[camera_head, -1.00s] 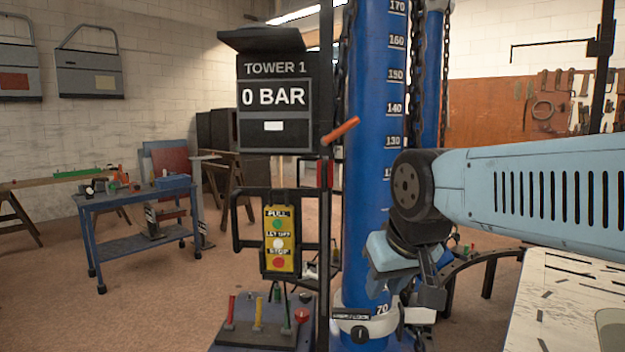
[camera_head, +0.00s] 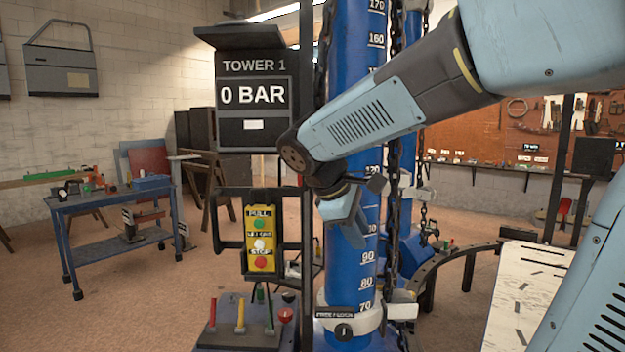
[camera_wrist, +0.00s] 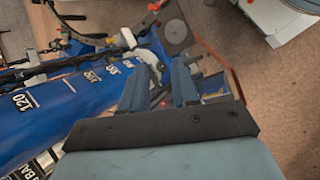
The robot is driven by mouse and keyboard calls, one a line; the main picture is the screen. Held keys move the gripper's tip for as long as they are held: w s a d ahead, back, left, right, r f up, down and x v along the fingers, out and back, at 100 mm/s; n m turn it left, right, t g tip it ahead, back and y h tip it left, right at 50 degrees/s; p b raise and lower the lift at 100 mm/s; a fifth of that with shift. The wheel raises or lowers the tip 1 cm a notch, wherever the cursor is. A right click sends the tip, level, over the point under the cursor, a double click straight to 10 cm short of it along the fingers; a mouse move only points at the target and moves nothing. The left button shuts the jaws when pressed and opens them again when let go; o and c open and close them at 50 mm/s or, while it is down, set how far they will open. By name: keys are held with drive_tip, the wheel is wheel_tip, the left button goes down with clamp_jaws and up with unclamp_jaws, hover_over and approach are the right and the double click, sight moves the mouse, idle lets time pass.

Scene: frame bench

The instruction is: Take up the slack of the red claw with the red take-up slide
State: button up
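A red upright lever (camera_head: 212,312) stands on the low panel at the foot of the tower, left of a yellow one and a green one. I cannot tell whether it is the red take-up slide. I cannot pick out the red claw for certain. My gripper (camera_head: 345,228) hangs in front of the blue tower (camera_head: 370,60), above its lower white collar (camera_head: 345,322). In the wrist view the gripper's two fingers (camera_wrist: 160,68) are apart, with nothing seen held between them. The tower shows there too (camera_wrist: 60,115).
A display (camera_head: 253,95) reads "TOWER 1, 0 BAR". Below it hangs a yellow button box (camera_head: 262,238). A red knob (camera_head: 286,314) sits on the low panel. Dark chains (camera_head: 397,215) hang by the tower. A blue cart (camera_head: 110,208) stands left on open floor.

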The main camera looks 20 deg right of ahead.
drive_tip(key=w+a+r+n+t+h, duration=0.25)
drive_tip(key=w+a+n+h, duration=0.45)
drive_tip(key=w, duration=0.4)
drive_tip(key=w+a+r+n+t+h, duration=0.1)
drive_tip(key=w+a+r+n+h, duration=0.3)
drive_tip(key=w+a, duration=0.55)
drive_tip(key=f+x, duration=0.1)
drive_tip(key=x, duration=1.4)
drive_tip(key=shift+w+n, duration=0.3)
drive_tip(key=shift+w, duration=0.15)
drive_tip(key=shift+d, duration=0.1)
drive_tip(key=shift+c, duration=0.3)
clamp_jaws()
